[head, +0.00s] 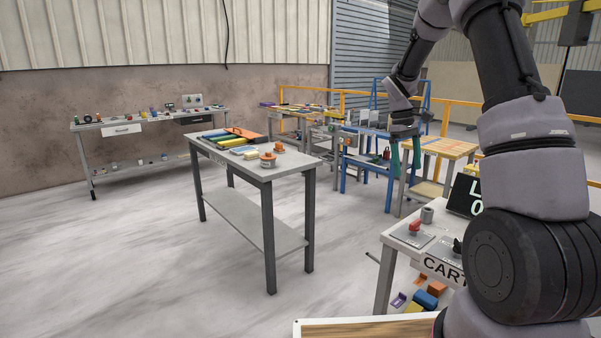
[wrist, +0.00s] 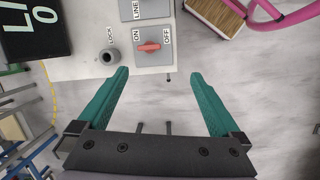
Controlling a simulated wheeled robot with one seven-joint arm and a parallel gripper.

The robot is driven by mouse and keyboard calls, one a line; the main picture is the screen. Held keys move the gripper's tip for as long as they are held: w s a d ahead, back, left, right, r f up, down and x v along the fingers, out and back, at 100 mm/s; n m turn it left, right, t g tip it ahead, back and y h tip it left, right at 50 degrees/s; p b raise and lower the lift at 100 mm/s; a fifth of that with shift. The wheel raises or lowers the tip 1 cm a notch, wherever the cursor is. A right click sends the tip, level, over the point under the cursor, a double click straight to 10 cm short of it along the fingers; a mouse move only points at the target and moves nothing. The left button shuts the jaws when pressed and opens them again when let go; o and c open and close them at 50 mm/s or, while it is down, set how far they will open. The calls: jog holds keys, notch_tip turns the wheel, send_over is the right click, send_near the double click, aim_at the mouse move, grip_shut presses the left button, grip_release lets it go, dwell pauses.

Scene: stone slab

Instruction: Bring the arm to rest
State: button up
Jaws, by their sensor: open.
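My gripper (head: 405,158) is raised in the air at the right of the head view, with green fingers pointing down. In the wrist view my gripper (wrist: 165,105) shows its two green fingers wide apart with nothing between them. Beyond the fingertips is a pale panel table (wrist: 85,68) with a red ON/OFF switch (wrist: 149,47) and a grey cylinder marked LOCK (wrist: 109,56). The same red switch (head: 415,227) shows in the head view, below my gripper. My arm fills the right side of the head view and hides part of the panel table.
A grey table (head: 226,149) with coloured items and orange-topped pieces stands mid-floor. A long bench (head: 150,122) is along the wall. Blue-framed stands (head: 372,178) and yellow rails are behind my gripper. The left floor is clear.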

jog(key=s+a+r+m+t+y, duration=0.2)
jog(key=s+a+r+m+t, duration=0.25)
jog(key=s+r, duration=0.9)
jog(key=s+a+r+m+t+y, duration=0.1)
jog(key=s+a+r+m+t, duration=0.1)
jog(key=s, duration=0.5)
jog(key=s+a+r+m+t+y, duration=0.1)
jog(key=s+a+r+m+t, duration=0.1)
jog(key=s, duration=0.5)
notch_tip(320, 180, up, 2)
jog(key=shift+s+a+r+m+t, duration=0.2)
jog(key=shift+s+a+m+t, duration=0.15)
jog(key=shift+a+m, duration=0.35)
